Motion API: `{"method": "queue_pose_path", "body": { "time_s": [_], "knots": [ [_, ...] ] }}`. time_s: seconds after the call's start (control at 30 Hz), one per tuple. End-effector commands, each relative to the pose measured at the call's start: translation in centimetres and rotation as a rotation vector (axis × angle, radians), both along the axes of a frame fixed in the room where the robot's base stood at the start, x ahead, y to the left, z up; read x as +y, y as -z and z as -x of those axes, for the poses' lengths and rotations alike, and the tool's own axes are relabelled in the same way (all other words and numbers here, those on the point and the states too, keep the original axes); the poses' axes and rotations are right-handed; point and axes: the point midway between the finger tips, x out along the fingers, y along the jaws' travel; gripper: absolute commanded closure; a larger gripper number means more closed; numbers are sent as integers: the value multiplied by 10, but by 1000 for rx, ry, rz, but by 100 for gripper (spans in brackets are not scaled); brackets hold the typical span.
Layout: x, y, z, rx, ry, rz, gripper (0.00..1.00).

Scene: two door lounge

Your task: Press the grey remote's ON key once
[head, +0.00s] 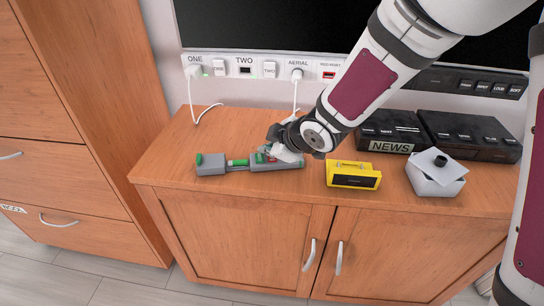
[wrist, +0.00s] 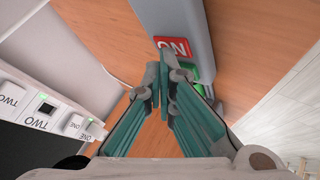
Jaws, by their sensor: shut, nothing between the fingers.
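The grey remote (head: 290,165) lies on the wooden cabinet top, partly hidden by my gripper in the head view. In the wrist view, the remote (wrist: 190,22) runs down from the top edge. It bears a red patch with white ON lettering (wrist: 172,46), with a green part (wrist: 194,72) beside it. My gripper (head: 279,152) is over the remote. In the wrist view, its teal fingers (wrist: 163,72) are together and empty, their tips just below the ON patch in the picture. I cannot tell whether they touch the remote.
A grey block with green parts (head: 211,166) lies left of the remote. A yellow box (head: 353,176), a white box with a black knob (head: 437,176) and black units (head: 470,137) stand to the right. A socket strip (head: 220,68) with white cables runs along the wall behind.

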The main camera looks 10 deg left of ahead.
Motion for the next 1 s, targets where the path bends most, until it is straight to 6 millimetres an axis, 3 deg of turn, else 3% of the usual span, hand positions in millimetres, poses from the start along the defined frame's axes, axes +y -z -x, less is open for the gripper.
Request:
{"method": "queue_pose_path", "body": {
  "time_s": [1.0],
  "knots": [
    [0, -15, 0, 1, -1, 0, 100]
  ]
}}
